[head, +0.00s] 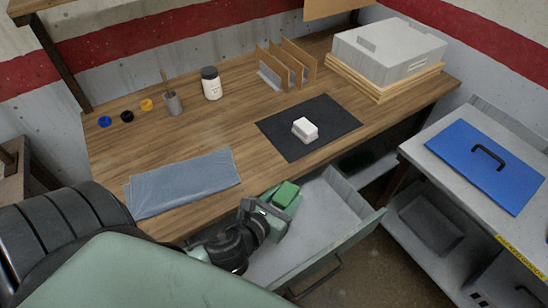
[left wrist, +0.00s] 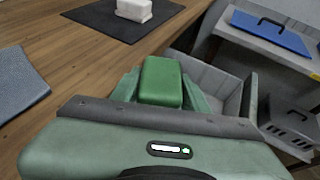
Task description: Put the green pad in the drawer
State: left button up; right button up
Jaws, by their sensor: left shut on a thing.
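The green pad (head: 286,194) is a small green block held between the fingers of my left gripper (head: 277,199). The left wrist view also shows the green pad (left wrist: 161,82) between the two pale green fingers of my left gripper (left wrist: 160,90). In the head view, the pad and gripper overlap the open grey drawer (head: 352,226) below the table's front edge. The drawer (left wrist: 212,77) shows behind the pad in the wrist view, and its visible floor looks empty. The pad's exact height over the drawer is hard to tell. My right gripper is not in view.
The wooden table (head: 215,140) holds a dark mat (head: 335,117) with a white block (head: 305,129), and a folded blue-grey cloth (head: 185,182) near its front edge. A grey cart (head: 425,150) with a blue lid (head: 485,165) stands right of the drawer.

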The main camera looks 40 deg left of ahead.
pick_arm(q)
jog(key=shift+s+f, duration=0.2)
notch_tip(320, 180, down, 14)
jog(key=b, duration=0.4)
jog(key=shift+r+b, duration=0.2)
jog(key=shift+b, duration=0.15)
jog(key=w+p, duration=0.1)
jog(key=w, duration=0.2)
jog(key=shift+w+r, duration=0.1)
jog(key=shift+w, duration=0.2)
jog(key=x, duration=0.2)
jog(key=r+p+x, duration=0.1)
jog(key=x, duration=0.1)
jog(key=shift+w+d+f, duration=0.1)
jog(key=shift+w+f, duration=0.05)
jog(key=shift+w, duration=0.25)
jog(key=shift+f, duration=0.35)
